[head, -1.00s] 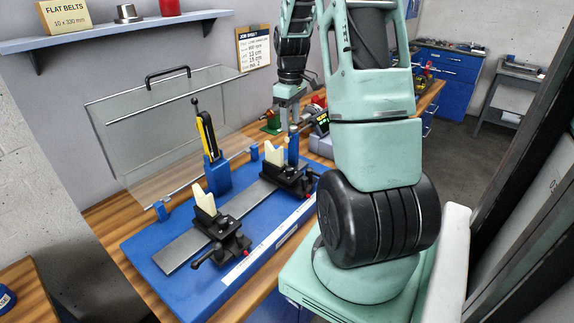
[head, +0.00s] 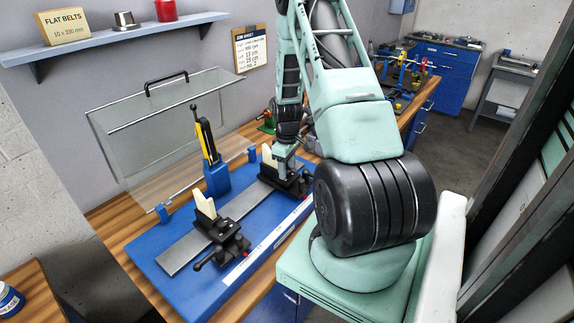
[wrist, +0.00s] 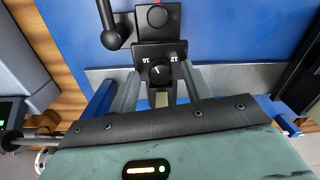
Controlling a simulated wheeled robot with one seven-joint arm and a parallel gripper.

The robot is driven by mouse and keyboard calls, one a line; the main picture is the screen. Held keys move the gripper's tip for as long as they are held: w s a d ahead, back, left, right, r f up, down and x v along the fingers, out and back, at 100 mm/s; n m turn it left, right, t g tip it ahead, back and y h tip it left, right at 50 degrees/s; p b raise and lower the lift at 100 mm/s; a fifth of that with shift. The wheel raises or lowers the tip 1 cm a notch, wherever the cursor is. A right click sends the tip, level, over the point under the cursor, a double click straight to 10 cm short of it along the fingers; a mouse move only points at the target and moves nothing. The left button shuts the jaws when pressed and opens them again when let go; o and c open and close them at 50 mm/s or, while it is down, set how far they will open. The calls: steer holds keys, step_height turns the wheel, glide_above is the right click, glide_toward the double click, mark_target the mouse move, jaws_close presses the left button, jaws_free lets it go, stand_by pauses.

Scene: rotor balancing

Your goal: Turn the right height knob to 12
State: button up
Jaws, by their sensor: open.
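The right height knob (wrist: 159,72) is a round black knob on a black block in the wrist view. White numbers 16 and 12 stand at its upper left and upper right. It bears a small white mark whose exact direction is hard to read. My gripper (wrist: 160,86) is open, with a finger on each side of the knob; I cannot tell whether they touch it. In the head view, my gripper (head: 285,152) is over the right support (head: 288,180), and hides the knob there. The left support (head: 216,232) stands nearer on the blue base (head: 165,288).
Another black knob (wrist: 157,16) and a black ball-ended lever (wrist: 112,38) are close to my fingers. A yellow and black upright (head: 207,140) on a blue post stands behind the supports. A clear guard (head: 150,130) is at the back left.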

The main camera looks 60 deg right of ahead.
steer(key=shift+f, duration=0.15)
steer(key=c, duration=1)
steer(key=shift+m+b, duration=0.35)
steer(key=shift+m, duration=0.05)
steer(key=m+b, duration=0.2)
steer(key=m, duration=0.1)
steer(key=shift+f+m, duration=0.1)
steer(key=shift+m, duration=0.2)
steer(key=shift+m+b, duration=0.9)
steer(key=shift+m, duration=1.3)
